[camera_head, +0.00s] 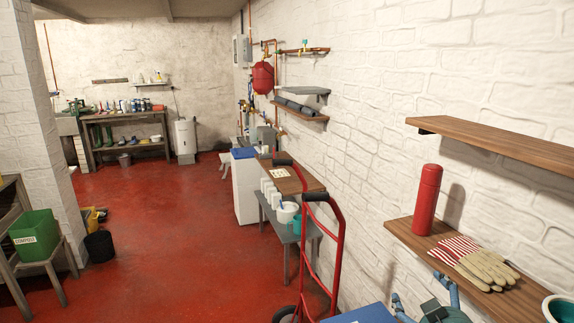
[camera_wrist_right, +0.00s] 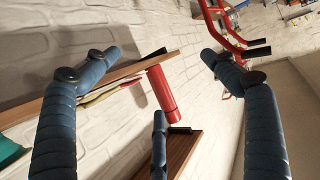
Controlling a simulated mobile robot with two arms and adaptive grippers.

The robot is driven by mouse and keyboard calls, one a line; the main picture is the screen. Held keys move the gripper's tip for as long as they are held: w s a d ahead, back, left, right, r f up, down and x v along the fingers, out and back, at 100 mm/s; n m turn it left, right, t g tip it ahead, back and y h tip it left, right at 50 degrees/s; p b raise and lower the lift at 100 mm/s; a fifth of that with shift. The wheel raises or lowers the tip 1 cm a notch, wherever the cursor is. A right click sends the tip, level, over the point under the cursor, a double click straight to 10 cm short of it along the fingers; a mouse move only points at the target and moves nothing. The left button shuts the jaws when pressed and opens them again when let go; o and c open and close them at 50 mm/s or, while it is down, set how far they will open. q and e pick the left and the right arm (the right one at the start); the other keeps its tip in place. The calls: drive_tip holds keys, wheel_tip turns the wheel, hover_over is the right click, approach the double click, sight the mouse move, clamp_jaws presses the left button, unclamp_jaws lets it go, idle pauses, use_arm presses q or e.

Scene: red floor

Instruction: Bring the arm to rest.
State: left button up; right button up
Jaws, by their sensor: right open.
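My right gripper (camera_head: 420,289) is at the bottom right of the head view, low in front of the lower wall shelf (camera_head: 408,232). Its blue fingers are spread apart in the right wrist view (camera_wrist_right: 158,60), with nothing between them. Beyond the fingers, that view shows a red cylinder (camera_wrist_right: 160,88) and the shelf, apart from the gripper. In the head view the red cylinder (camera_head: 426,200) stands upright on the lower shelf. My left gripper is not in view.
Striped work gloves (camera_head: 485,265) and a teal-lined pot (camera_head: 560,308) are on the lower shelf. An empty upper shelf (camera_head: 500,140) is above. A red hand truck (camera_head: 338,245) stands left of the gripper. The red floor (camera_head: 180,240) is mostly clear.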

drive_tip(key=s+a+f+n+g+y, duration=0.1)
drive_tip(key=s+a+f+g, duration=0.2)
drive_tip(key=s+f, duration=0.55)
drive_tip(key=s+a+f+n+g+y, duration=0.1)
drive_tip(key=s+a+f+g, duration=0.4)
drive_tip(key=s, duration=0.7)
drive_tip(key=s+a+f+n+g+y, duration=0.1)
drive_tip(key=s+a+f+g, duration=0.1)
drive_tip(key=s+f, duration=0.7)
drive_tip(key=s+f+g, duration=0.1)
drive_tip(key=s+f, duration=0.1)
drive_tip(key=f, duration=1.2)
drive_tip(key=s+f+g, duration=0.1)
drive_tip(key=s+f, duration=0.1)
drive_tip(key=f, duration=1.1)
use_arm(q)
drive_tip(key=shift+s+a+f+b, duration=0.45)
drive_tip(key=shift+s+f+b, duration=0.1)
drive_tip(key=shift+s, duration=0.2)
use_arm(e)
drive_tip(key=s+d+f, duration=0.2)
drive_tip(key=s+f, duration=1.4)
drive_tip(key=s, duration=0.1)
drive_tip(key=shift+d+n+g+h, duration=0.3)
drive_tip(key=shift+d+g, duration=0.1)
